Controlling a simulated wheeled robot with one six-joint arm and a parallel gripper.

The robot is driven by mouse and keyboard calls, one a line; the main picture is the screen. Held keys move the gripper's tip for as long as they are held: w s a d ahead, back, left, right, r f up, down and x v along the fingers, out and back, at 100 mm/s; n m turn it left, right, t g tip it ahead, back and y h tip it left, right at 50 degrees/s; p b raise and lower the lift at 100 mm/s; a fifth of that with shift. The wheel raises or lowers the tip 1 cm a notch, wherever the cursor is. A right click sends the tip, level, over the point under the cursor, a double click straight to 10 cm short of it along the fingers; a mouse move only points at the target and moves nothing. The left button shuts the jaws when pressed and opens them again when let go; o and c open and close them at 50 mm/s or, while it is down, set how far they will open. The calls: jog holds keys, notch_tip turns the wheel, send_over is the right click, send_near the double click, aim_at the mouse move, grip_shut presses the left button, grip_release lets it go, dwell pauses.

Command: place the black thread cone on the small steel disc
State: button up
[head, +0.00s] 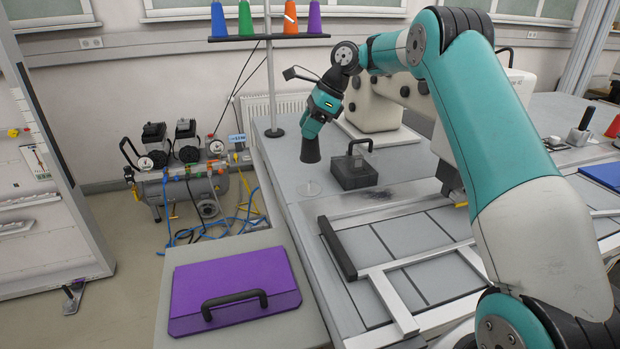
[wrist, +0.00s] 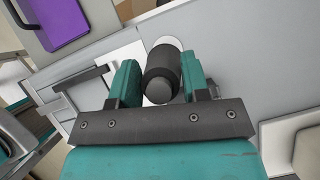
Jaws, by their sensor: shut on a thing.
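The black thread cone (head: 310,151) hangs upright below my gripper (head: 309,135) in the head view, above the table. In the wrist view the cone (wrist: 161,73) sits between the two teal fingers of my gripper (wrist: 161,80), which is shut on it. The small steel disc (head: 310,188) lies flat on the table just below the cone in the head view, with a visible gap between them. In the wrist view the disc (wrist: 170,42) shows as a pale round edge beyond the cone, partly hidden by it.
A dark block with a handle (head: 353,173) stands close to the right of the disc. A purple case (head: 234,288) lies on a lower surface in front. A rack above holds blue, green, orange and purple cones (head: 266,20). A white sewing machine (head: 375,105) stands behind.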

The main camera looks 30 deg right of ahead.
aim_at(309, 159)
notch_tip(309, 159, down, 9)
jog(key=shift+f+b, duration=0.1)
jog(key=shift+b, duration=0.85)
jog(key=o, duration=1)
